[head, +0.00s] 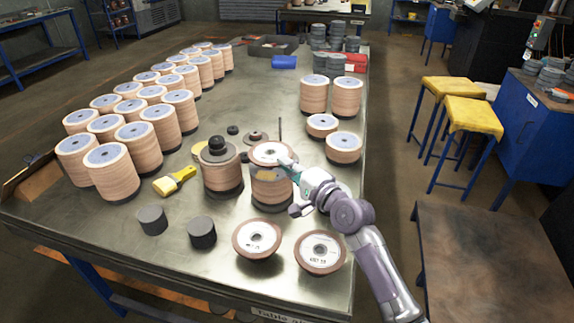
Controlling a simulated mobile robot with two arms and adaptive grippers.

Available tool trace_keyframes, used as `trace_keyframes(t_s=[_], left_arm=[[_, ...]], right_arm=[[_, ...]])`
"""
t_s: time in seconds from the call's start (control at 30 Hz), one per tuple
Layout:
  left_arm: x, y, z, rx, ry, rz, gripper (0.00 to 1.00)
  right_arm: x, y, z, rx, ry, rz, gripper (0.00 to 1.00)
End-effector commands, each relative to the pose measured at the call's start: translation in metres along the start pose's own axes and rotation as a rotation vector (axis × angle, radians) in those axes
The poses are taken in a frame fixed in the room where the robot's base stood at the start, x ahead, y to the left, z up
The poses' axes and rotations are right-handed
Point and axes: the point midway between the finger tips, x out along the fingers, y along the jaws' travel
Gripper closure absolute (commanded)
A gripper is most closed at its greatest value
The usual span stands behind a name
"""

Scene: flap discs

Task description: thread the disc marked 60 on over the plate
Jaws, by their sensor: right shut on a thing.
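My right gripper (285,164) reaches in from the lower right and is shut on a brown flap disc (266,154) with a pale label. The disc is level, over a stack of brown discs (271,190) on a dark round plate; whether it touches the stack is hard to tell. Its marking is too small to read. Two single flap discs with pale printed labels lie at the table's front, one in the middle (257,238) and one to its right (320,252); I cannot read their numbers surely. My left gripper is not in view.
A stack with a black knob (221,172) stands close left of the held disc. Many disc stacks (140,145) fill the table's left. Shorter stacks (343,148) stand at the right edge. A yellow brush (175,181) and two dark cylinders (202,232) lie front left.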

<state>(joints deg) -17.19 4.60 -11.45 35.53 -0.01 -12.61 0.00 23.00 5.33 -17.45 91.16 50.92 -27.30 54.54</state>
Motion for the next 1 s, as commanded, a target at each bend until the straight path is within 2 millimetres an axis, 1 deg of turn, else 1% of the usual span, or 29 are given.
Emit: trace_keyframes(t_s=[0.2,0.37,0.87,0.9,0.97,1.0], left_arm=[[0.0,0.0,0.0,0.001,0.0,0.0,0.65],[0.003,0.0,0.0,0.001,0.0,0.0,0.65],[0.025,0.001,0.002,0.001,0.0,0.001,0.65],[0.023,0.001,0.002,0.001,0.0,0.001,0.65],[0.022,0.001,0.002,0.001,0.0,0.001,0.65],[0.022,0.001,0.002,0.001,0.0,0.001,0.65]], right_arm=[[0.0,-0.001,0.0,-0.001,0.001,-0.002,1.0],[0.0,0.003,0.0,0.0,0.001,-0.001,1.0],[0.001,0.032,-0.001,-0.001,0.001,-0.001,1.0],[0.001,0.029,0.0,-0.001,0.001,-0.001,0.89],[0.001,0.029,0.0,-0.001,0.0,0.0,0.79],[0.001,0.029,0.0,0.0,0.0,0.001,0.73]])
